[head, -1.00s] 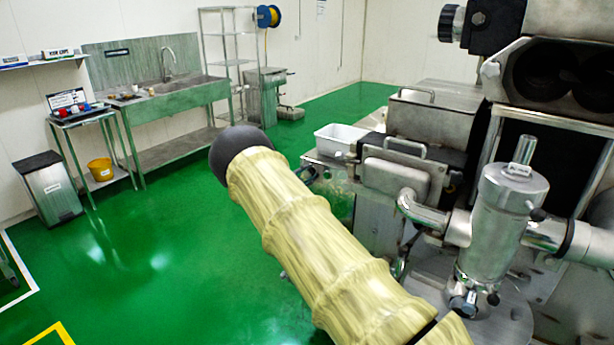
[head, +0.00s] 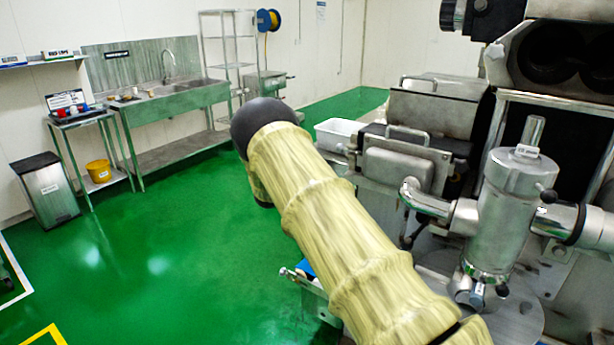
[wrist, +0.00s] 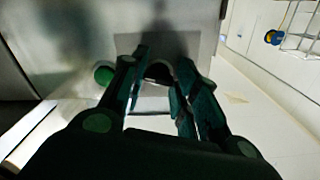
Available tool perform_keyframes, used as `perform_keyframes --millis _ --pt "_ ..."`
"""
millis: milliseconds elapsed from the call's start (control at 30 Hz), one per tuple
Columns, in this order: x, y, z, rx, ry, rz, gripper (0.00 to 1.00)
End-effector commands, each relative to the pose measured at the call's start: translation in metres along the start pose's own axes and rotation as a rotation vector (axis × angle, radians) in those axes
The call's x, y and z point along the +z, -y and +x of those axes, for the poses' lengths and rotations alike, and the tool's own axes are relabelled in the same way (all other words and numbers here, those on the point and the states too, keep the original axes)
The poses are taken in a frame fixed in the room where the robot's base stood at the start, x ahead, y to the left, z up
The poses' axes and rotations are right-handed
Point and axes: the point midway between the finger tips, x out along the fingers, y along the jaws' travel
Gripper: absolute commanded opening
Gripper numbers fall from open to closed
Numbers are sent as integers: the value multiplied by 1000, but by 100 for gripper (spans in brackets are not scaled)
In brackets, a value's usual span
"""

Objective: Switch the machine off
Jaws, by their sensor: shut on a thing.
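The encrusting machine (head: 515,210) is a large steel body with hoppers, pipes and a cylinder on the right of the head view. In the wrist view a grey panel face (wrist: 208,50) fills the upper middle. A dark round knob (wrist: 158,72) shows between the two fingers of my gripper (wrist: 160,68), which are closed on it. A green round button (wrist: 104,75) sits just left of the left finger. The knob's marking and turned position cannot be made out. My sleeved arm crosses the head view, and my gripper is not visible there.
A white bin (head: 338,133) sits beside the machine. A steel sink (head: 170,100), a small side table (head: 85,118), a yellow bucket (head: 99,171) and a grey bin (head: 45,190) stand along the left wall. The green floor (head: 170,250) between is clear.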

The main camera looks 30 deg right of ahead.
Motion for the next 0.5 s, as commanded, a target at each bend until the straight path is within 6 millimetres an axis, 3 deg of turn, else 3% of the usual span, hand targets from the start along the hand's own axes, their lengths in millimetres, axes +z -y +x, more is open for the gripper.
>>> perform_keyframes --millis 500 --pt "0 -2 0 0 1 -488 6"
